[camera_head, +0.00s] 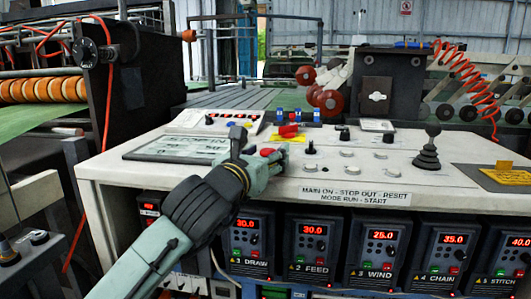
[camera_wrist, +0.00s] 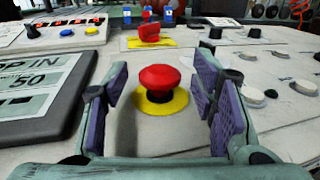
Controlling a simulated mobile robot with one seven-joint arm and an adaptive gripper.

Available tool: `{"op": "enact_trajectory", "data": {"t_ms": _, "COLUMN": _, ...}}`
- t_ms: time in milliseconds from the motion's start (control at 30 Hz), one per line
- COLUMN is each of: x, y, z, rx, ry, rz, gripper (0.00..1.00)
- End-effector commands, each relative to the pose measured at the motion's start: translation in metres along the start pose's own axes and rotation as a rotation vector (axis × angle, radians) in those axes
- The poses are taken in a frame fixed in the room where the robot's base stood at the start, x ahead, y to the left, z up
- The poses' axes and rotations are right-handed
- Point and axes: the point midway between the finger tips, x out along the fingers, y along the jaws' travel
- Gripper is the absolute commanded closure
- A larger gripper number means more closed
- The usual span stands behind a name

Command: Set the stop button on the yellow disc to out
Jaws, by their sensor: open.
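The stop button is a red mushroom head (camera_wrist: 159,77) on a yellow disc (camera_wrist: 162,103) in the middle of the wrist view. In the head view its red top (camera_head: 267,152) shows just past my gripper (camera_head: 262,160), and the disc is hidden there. In the wrist view my gripper (camera_wrist: 160,105) is open, with one purple-padded finger on each side of the button and clear space between. The button stands upright, with a dark stem under its head. I cannot tell whether it is in or out.
A red rotary handle (camera_wrist: 149,33) on a yellow plate stands behind the button. A sign (camera_wrist: 35,85) lies to the left. Several knobs (camera_wrist: 252,96) are to the right. A black joystick (camera_head: 428,150) stands on the panel, and a label (camera_head: 355,196) reads "MAIN ON - STOP OUT - RESET".

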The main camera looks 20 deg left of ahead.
Motion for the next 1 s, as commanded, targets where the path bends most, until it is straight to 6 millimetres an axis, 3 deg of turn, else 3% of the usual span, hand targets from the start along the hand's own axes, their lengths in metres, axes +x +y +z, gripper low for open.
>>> {"op": "enact_trajectory", "data": {"t_ms": 233, "x": 0.0004, "y": 0.0, "z": 0.0001, "rx": 0.0, "ry": 0.0, "rz": 0.0, "gripper": 0.49}}
{"op": "enact_trajectory", "data": {"t_ms": 1000, "x": 0.0001, "y": 0.0, "z": 0.0003, "rx": 0.0, "ry": -0.001, "rz": 0.0, "gripper": 1.0}}
